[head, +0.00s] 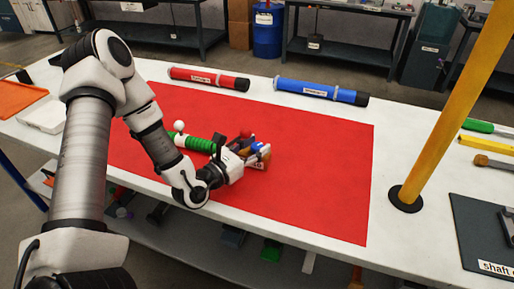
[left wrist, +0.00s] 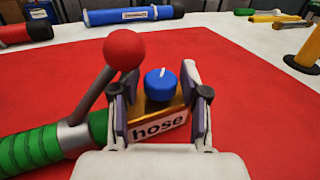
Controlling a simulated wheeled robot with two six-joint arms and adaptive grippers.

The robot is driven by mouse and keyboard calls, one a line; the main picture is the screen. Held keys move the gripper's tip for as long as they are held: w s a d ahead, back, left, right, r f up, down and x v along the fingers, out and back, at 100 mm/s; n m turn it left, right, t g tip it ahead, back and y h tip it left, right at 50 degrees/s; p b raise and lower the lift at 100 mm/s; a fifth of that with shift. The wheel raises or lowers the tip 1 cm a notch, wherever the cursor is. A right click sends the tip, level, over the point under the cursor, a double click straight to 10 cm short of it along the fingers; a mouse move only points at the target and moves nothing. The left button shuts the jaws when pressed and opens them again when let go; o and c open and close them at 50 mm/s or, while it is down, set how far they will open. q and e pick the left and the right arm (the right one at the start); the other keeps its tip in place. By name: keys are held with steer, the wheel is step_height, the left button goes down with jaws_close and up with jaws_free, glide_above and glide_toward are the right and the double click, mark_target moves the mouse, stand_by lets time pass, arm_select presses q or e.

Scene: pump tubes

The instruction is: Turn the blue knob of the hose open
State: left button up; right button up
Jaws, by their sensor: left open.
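The hose (head: 197,144) lies on the red mat (head: 320,160); it has a green ribbed body (left wrist: 40,148) and a brass end block with a "hose" label (left wrist: 160,127). The blue knob (left wrist: 160,85) sits on top of this block, with a white line mark on its top. A lever with a red ball (left wrist: 123,50) stands at the left of the block. My left gripper (left wrist: 158,95) is open, its fingers on either side of the knob and block; I cannot tell whether they touch. In the head view my left gripper (head: 258,155) partly hides the block. My right gripper is not in view.
A red tube (head: 208,78) and a blue tube (head: 320,91) lie along the back of the white table. A yellow post (head: 450,110) stands on the right, near tools and a dark tray (head: 480,235). The right part of the mat is clear.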

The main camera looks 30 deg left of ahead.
arm_select(q)
steer(key=shift+w+d, duration=0.1)
steer(key=shift+w, duration=0.25)
jaws_close()
steer(key=shift+r+m+h+p, duration=0.25)
steer(key=shift+m+h+p, duration=0.15)
steer(key=shift+h+p, duration=0.25)
steer(key=shift+f+m+g+h, duration=0.15)
steer(key=shift+m+g+h, duration=0.3)
steer(key=shift+h, duration=0.2)
jaws_free()
steer(key=shift+f, duration=0.1)
